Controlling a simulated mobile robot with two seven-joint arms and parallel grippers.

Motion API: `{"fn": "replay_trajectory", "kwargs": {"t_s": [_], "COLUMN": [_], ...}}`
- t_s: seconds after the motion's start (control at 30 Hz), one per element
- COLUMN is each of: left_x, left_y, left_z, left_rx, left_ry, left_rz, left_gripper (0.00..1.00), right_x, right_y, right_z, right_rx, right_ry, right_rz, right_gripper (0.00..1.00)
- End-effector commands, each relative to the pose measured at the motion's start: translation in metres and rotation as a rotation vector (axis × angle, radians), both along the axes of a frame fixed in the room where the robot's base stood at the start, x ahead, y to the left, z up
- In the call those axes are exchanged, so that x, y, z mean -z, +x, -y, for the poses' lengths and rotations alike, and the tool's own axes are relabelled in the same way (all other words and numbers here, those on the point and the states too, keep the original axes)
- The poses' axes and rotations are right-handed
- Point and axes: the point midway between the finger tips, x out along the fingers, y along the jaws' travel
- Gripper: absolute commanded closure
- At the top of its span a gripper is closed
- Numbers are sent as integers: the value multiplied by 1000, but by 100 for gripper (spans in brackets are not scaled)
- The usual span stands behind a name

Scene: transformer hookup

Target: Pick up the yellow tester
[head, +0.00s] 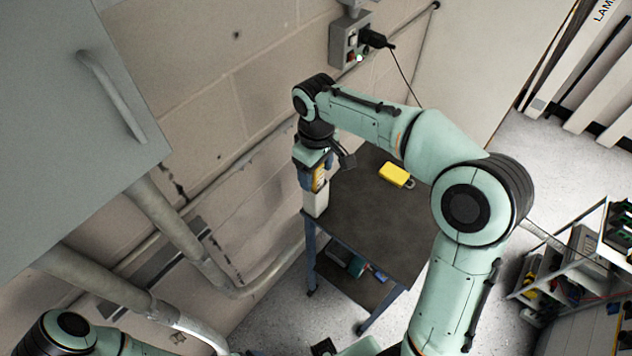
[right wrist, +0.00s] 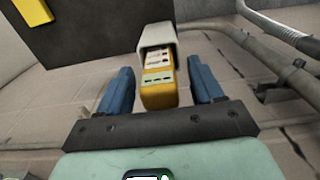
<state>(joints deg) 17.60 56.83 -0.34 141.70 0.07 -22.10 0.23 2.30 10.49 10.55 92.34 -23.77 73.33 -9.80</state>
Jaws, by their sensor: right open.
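The yellow tester (head: 319,179) stands in a pale holder (head: 316,203) at the wall-side edge of a dark table. In the right wrist view the tester (right wrist: 158,92) shows its labelled face, with the pale holder (right wrist: 157,36) around its far end. My right gripper (head: 315,175) is open, and its blue fingers (right wrist: 162,82) lie on either side of the tester, with visible gaps. The tester is not gripped. My left gripper is out of view; only part of that arm shows at the lower left.
A second yellow object (head: 395,174) with a grey end lies on the dark table (head: 376,222). A wall socket box (head: 345,40) with a black plug and cable is above. Pipes (head: 180,230) run along the wall at left. A shelf cart stands at right.

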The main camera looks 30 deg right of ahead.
Motion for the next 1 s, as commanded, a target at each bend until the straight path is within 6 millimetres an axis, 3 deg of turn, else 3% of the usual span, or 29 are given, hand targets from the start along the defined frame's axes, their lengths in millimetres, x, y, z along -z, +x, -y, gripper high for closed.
{"fn": "replay_trajectory", "kwargs": {"t_s": [0.27,0.43,0.47,0.8,1.0], "left_x": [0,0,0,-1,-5], "left_y": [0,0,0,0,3], "left_z": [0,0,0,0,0], "left_rx": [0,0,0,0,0], "left_ry": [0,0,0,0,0], "left_rz": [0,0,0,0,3], "left_gripper": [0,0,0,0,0], "right_x": [4,4,4,1,-18], "right_y": [0,0,0,1,1], "right_z": [0,0,0,0,0], "right_rx": [0,0,0,0,0], "right_ry": [0,0,0,0,0], "right_rz": [0,0,0,2,5], "right_gripper": [34,86,90,90,90]}}
